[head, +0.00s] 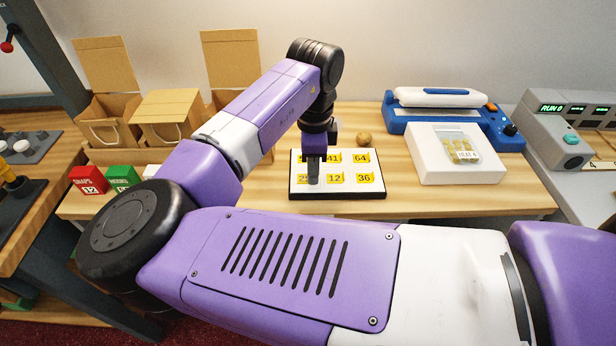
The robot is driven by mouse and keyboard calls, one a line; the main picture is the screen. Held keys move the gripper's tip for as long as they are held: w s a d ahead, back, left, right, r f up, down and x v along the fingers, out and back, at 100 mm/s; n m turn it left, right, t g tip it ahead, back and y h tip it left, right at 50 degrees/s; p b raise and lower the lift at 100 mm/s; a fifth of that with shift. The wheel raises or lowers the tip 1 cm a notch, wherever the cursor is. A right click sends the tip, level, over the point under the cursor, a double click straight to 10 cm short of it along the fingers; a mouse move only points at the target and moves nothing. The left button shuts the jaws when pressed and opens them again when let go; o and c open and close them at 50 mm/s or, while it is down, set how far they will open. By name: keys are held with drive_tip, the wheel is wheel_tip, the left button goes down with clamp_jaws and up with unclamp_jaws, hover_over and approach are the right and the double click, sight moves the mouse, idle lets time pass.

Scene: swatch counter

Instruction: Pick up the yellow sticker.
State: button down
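Several yellow stickers with dark numbers lie in two rows on a white board with a dark edge (347,168). The back row shows one reading 41 (333,157) and one reading 64 (361,157). The front row shows 12 (335,179), 36 (364,178) and a partly hidden one (302,179) at the left. My gripper (313,178) points down over the left part of the board and covers some of the left stickers. Its fingers look like one narrow shape, so I cannot tell their opening, any contact, or whether they hold anything.
A small round tan object (363,139) lies behind the board. Cardboard boxes (168,105), a red block (88,179) and a green block (122,176) stand left.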

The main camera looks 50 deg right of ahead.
idle(0.4)
wheel_tip(320, 180, up, 24)
drive_tip(key=p, duration=0.5)
drive_tip(key=shift+p, duration=0.3)
drive_tip(key=shift+f, duration=0.1)
idle(0.4)
